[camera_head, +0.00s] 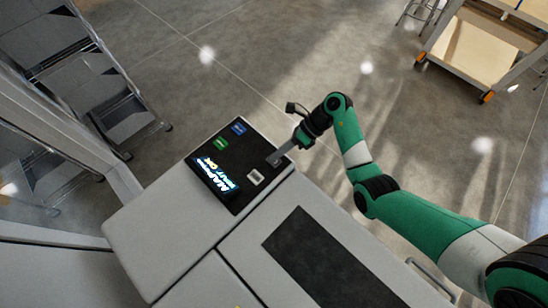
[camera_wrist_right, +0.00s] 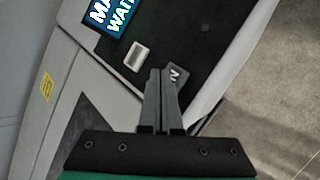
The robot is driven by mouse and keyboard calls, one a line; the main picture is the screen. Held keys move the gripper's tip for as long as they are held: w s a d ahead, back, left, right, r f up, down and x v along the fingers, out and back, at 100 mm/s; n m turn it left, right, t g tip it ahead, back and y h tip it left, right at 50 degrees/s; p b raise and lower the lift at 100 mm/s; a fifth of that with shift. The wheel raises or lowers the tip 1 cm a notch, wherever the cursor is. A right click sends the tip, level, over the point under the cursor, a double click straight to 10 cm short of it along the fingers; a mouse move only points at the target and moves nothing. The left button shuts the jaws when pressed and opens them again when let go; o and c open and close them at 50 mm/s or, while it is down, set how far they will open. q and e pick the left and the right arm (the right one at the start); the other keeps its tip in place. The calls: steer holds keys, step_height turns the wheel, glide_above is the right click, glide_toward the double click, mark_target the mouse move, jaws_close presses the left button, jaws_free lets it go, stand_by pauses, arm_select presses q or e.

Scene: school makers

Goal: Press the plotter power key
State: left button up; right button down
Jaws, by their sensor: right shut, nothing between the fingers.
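The plotter is a pale grey machine with a black control panel (camera_head: 216,158) on its top corner. The panel has a blue key (camera_head: 238,128), a green key (camera_head: 221,144), a light grey key (camera_head: 256,177) and a lit display (camera_head: 215,175). My right gripper (camera_head: 274,159) is shut and empty, its fingertips at the panel's right edge. In the right wrist view, the fingertips lie beside a dark grey key (camera_wrist_right: 178,75) with a white mark, partly covering it. I cannot tell whether they touch it, or which key is the power key. The left gripper is out of view.
A dark shelf rack (camera_head: 95,85) stands at the upper left. A wooden-topped cart (camera_head: 478,50) and a stool stand at the upper right. The concrete floor between them is clear.

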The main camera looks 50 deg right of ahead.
mark_target(278, 160)
steer(key=shift+r, duration=0.1)
step_height(278, 160, up, 6)
steer(key=p, duration=0.5)
steer(key=shift+p, duration=0.4)
